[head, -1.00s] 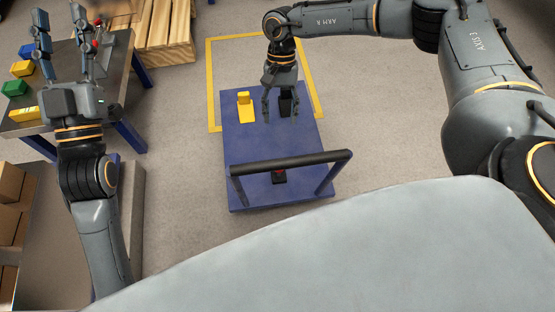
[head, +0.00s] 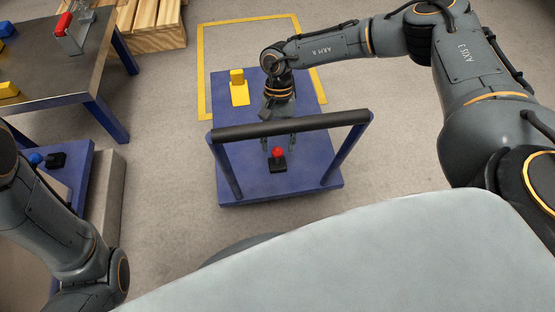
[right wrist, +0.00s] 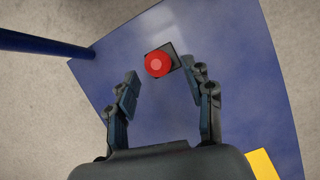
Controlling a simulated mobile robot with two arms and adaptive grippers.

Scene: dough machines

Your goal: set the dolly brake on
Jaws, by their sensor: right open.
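The dolly (head: 315,178) is a blue platform with a black push handle (head: 325,122) on blue posts. A red round knob (head: 277,153) on a small black base sits on its deck near the handle. I cannot tell from its look whether the brake is on. My right gripper (head: 279,141) is over the deck, partly hidden by the handle bar. In the right wrist view, the right gripper (right wrist: 162,86) is open and empty, with the red knob (right wrist: 157,64) just beyond and between its fingertips, apart from both. My left gripper is out of view.
A yellow block-like part (head: 239,90) stands on the deck's far left. A yellow floor outline (head: 203,70) surrounds the far end. A dark-topped table (head: 65,65) and wooden crate (head: 155,22) are at upper left. Grey floor left of the dolly is clear.

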